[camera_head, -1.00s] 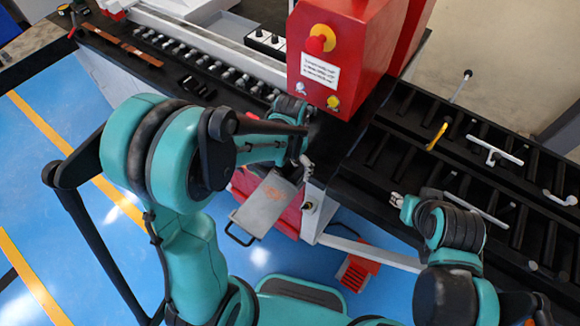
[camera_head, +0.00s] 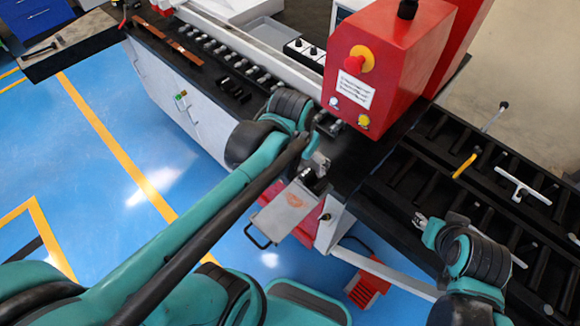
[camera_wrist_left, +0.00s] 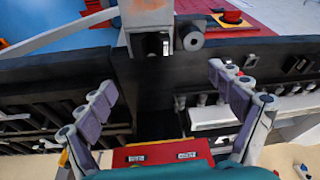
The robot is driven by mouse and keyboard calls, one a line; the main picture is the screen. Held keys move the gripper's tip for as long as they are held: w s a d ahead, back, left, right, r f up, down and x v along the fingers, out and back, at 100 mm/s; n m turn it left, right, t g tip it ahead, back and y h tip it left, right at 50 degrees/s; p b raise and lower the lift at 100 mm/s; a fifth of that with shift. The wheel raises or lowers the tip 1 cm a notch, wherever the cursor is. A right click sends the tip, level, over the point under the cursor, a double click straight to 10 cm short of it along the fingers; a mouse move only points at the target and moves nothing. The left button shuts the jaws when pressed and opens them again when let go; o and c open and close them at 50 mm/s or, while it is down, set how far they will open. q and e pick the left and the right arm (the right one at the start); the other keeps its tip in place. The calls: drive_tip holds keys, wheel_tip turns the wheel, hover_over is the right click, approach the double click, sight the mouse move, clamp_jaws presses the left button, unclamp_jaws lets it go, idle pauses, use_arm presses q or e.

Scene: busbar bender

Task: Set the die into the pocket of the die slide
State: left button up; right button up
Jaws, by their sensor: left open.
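The grey plate of the die slide (camera_head: 284,210) sticks out at the front of the red machine, with a black wire handle at its outer end. In the left wrist view the slide (camera_wrist_left: 147,14) is at top centre. A small dark and bright block (camera_wrist_left: 151,44) is at its inner end. I cannot tell whether this is the die in the pocket. My left gripper (camera_head: 318,160) is just above this end of the slide. In the left wrist view its jaws (camera_wrist_left: 160,78) are open with nothing between them. My right gripper (camera_head: 420,219) is over the black rack, too small to read.
The red machine head (camera_head: 390,65) with a yellow and red button stands right behind my left gripper. Several small black blocks (camera_head: 234,89) and copper bars (camera_head: 183,53) lie on the dark bench. A black slatted rack (camera_head: 440,150) fills the right. A red pedal (camera_head: 366,288) is on the floor.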

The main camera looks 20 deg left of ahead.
use_arm(q)
drive_tip(key=shift+s+a+r+n+t, duration=0.15)
drive_tip(key=shift+s+a+n+t, duration=0.2)
drive_tip(key=shift+s+t, duration=0.45)
drive_tip(key=shift+s+a+r+n+t, duration=0.15)
drive_tip(key=shift+s+a+n+t, duration=0.35)
drive_tip(key=shift+s, duration=0.55)
drive_tip(key=shift+s+a+r+n+t, duration=0.15)
drive_tip(key=shift+s+a+n+t, duration=0.1)
drive_tip(key=shift+s+t, duration=0.55)
